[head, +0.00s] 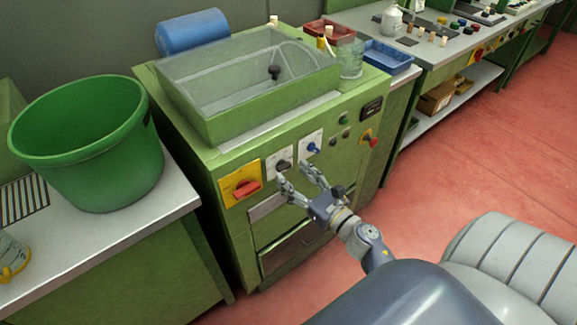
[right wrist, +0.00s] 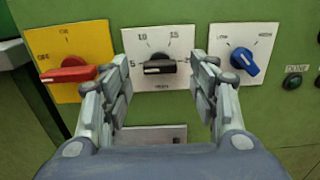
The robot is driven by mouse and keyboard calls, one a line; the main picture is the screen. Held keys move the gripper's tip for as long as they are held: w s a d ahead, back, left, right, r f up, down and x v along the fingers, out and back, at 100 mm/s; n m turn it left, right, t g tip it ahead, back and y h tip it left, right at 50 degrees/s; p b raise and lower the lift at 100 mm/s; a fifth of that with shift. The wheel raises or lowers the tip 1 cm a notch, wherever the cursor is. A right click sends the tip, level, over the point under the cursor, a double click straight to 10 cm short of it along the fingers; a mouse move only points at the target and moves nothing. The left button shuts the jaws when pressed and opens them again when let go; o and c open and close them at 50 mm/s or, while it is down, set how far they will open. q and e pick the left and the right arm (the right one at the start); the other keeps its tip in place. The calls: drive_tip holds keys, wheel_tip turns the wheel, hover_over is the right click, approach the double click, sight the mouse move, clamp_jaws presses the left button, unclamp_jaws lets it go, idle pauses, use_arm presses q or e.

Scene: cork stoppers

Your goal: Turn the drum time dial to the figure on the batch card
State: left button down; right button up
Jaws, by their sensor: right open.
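The black dial (right wrist: 160,67) sits on a white plate (right wrist: 150,38) with figures around it, among them 5, 10 and 15; the lettering below is too small to read surely. Its bar handle lies nearly level, with a pale mark toward its left end, on the side of the 5. In the head view the same dial (head: 283,165) is on the green machine's front. My right gripper (head: 296,176) is open in front of it; in the right wrist view its fingers (right wrist: 155,76) stand either side of the dial, with no clear contact. I cannot make out a batch card. My left gripper is out of view.
A red switch (right wrist: 68,71) on a yellow plate is left of the dial, and a blue knob (right wrist: 243,61) is to the right. A green button (right wrist: 293,82) is farther right. A green bucket (head: 85,150) stands on the left bench. Red floor is clear at right.

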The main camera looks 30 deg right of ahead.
sight(286, 168)
drive_tip(key=shift+w+a, duration=0.15)
drive_tip(key=shift+w, duration=1.6)
drive_tip(key=c, duration=1.1)
